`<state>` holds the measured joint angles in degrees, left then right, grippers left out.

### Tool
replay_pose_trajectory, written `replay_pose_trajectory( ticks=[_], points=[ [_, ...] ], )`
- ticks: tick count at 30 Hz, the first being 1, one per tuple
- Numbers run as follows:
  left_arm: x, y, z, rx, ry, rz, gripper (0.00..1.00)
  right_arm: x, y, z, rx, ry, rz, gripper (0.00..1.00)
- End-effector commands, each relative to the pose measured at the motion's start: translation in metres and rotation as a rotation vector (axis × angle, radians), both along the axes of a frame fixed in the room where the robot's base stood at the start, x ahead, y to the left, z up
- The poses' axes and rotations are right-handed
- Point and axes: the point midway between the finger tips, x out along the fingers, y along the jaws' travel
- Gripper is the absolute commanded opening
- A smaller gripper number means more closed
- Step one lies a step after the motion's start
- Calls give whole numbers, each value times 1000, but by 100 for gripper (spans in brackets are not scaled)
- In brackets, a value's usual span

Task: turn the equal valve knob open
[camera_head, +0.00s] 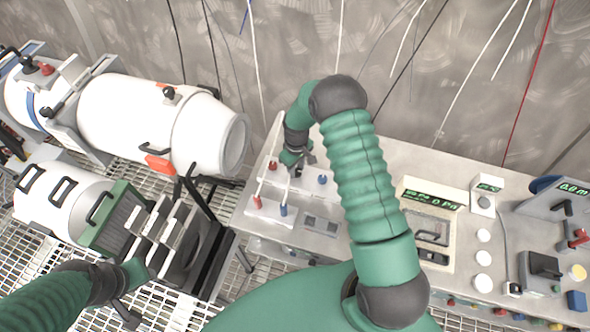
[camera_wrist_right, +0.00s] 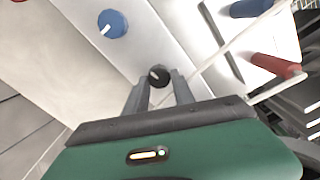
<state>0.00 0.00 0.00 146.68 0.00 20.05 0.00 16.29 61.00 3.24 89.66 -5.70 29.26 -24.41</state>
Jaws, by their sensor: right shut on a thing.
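The equal valve knob looks to be the small round black knob (camera_wrist_right: 158,75) with a pale mark, in the right wrist view. It sits on the pale metal panel between the fingertips of my right gripper (camera_wrist_right: 159,88), which is shut on it. In the head view my right gripper (camera_head: 298,165) reaches down to the panel, and the black knob is mostly hidden there. My left gripper (camera_head: 128,314) is at the lower left, away from the panel; its fingers are too unclear to judge.
A blue knob (camera_head: 322,179) and a red knob (camera_head: 273,165) flank the right gripper. A red connector (camera_head: 257,201) and a blue connector (camera_head: 283,210) with a white hose stand in front. White cylinders (camera_head: 150,120) fill the left. A display box (camera_head: 432,195) sits right of my arm.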

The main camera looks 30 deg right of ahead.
Motion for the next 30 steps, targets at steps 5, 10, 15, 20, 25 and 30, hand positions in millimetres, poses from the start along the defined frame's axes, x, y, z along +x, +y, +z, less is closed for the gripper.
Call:
replay_pose_trajectory(
  ticks=[5,10,15,20,25,30],
  points=[
    [0,0,-5,0,0,0,36,-1,-4,0,-5,1,-88,0],
    [0,0,-6,0,0,0,36,-1,-3,1,-5,2,-136,0],
    [0,0,-7,0,0,0,36,-2,-3,0,-4,3,-156,0],
    [0,0,-7,0,0,0,36,-2,-3,0,-3,4,-159,0],
    [0,0,-7,0,0,0,36,-3,-3,0,-3,6,-158,0],
    [0,0,-7,0,0,0,36,-2,-2,0,-2,5,-157,49]
  ],
)
